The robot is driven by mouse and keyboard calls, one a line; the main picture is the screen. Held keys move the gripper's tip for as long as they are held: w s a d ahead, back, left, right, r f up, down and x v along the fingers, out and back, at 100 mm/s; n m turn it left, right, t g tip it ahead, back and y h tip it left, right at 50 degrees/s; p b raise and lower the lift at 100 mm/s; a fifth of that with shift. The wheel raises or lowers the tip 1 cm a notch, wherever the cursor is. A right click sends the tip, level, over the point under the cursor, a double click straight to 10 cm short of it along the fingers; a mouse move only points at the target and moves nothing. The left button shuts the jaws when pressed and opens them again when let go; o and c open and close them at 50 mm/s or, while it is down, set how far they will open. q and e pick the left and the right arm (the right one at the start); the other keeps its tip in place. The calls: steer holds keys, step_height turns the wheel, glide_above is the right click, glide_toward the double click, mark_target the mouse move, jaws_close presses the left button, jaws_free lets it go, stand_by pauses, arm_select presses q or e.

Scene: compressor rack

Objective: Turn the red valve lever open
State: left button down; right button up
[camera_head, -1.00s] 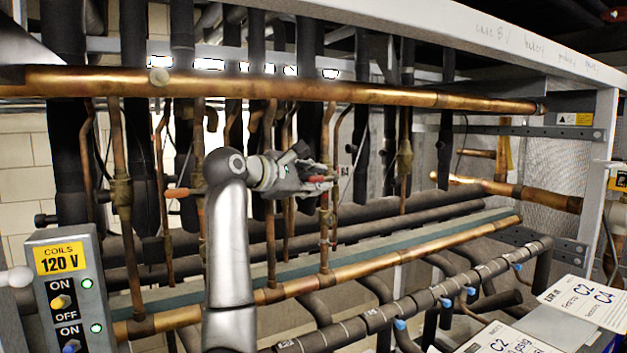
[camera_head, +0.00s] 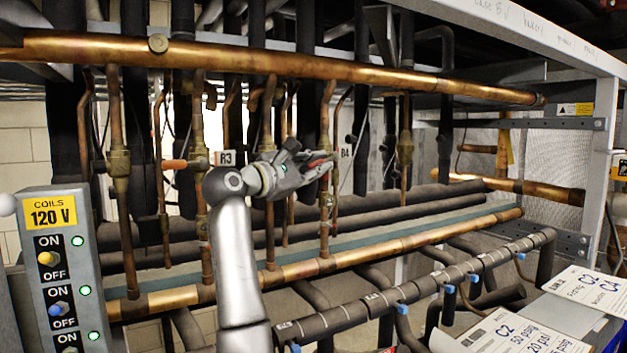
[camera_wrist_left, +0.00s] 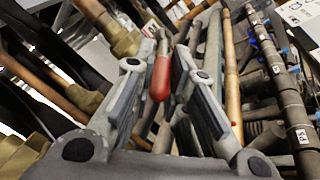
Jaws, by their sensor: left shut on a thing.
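The red valve lever (camera_head: 318,161) is on a vertical copper pipe (camera_head: 325,215) in the rack, just left of the R4 label. My left gripper (camera_head: 316,165) is at this lever, its fingers around the red handle. In the left wrist view the red handle (camera_wrist_left: 161,79) lies between the two fingers of my left gripper (camera_wrist_left: 172,68), pointing back toward the palm. The fingers hide part of the lever and the valve body in the head view. My right gripper is not in view.
A long copper pipe (camera_head: 270,64) runs above my left arm, and another (camera_head: 385,248) runs low behind it. An orange-red handle (camera_head: 174,164) is at the left, by the R3 label (camera_head: 225,158). A grey switch box (camera_head: 62,270) stands at the left front.

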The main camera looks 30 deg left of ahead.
arm_select(q)
steer(key=shift+w+d+f+t+b, duration=0.15)
steer(key=shift+f+t+b, duration=0.45)
steer(key=shift+b, duration=0.25)
steer(key=shift+r+n+t+b, duration=0.1)
steer(key=shift+n+t+b, duration=0.2)
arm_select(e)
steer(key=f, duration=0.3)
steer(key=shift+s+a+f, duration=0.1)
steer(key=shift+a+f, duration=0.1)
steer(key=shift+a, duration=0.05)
arm_select(q)
steer(key=shift+r, duration=0.1)
steer(key=c, duration=1.4)
jaws_free()
steer(key=shift+c, duration=0.2)
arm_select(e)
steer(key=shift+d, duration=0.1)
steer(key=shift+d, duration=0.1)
